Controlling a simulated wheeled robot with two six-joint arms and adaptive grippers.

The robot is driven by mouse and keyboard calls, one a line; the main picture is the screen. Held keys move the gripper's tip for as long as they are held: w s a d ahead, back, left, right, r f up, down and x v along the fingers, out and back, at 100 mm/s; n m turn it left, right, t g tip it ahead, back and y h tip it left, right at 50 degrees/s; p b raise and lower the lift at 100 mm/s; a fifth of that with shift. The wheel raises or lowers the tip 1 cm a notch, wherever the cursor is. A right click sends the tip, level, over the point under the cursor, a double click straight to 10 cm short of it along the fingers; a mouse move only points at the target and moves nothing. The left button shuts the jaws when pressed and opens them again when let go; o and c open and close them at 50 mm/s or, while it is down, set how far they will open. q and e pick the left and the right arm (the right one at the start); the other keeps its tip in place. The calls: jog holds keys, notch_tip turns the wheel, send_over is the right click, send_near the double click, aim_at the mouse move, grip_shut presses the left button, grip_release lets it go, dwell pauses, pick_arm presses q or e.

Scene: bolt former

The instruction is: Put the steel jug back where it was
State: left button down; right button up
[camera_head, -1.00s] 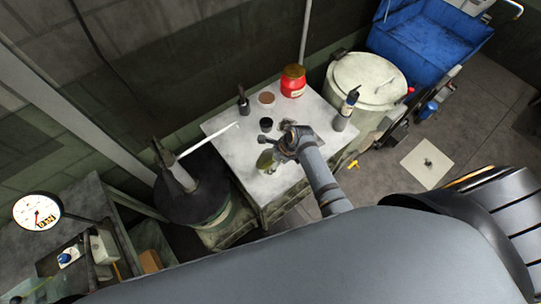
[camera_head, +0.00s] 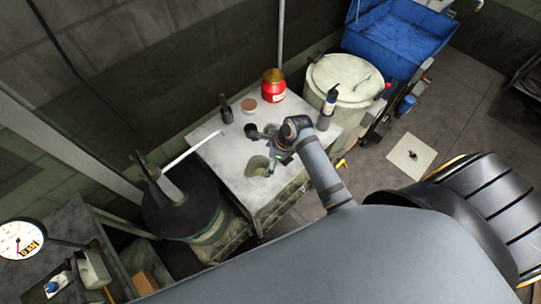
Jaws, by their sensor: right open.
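The steel jug appears to be the small grey-green open-topped vessel (camera_head: 258,167) on the pale tabletop (camera_head: 222,160), near its front edge. It stands upright as far as I can tell. My right gripper (camera_head: 274,147) is over the table just behind and to the right of the jug, its arm coming in from the lower right. Its fingers are open and look empty. They overlap the jug's edge in the picture, so I cannot tell whether they touch it. My left gripper is not in view.
A small black cup (camera_head: 251,131), a dark bottle (camera_head: 226,109), a brown disc (camera_head: 249,105), a red jar (camera_head: 273,86) and a dark pump bottle (camera_head: 328,108) stand on the table. A pale drum (camera_head: 345,78) is at right, a black drum (camera_head: 183,205) at left.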

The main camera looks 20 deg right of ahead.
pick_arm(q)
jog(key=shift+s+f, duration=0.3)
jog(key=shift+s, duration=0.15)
pick_arm(e)
jog(key=v, duration=0.4)
jog(key=shift+r, duration=0.3)
jog(key=shift+d, duration=0.1)
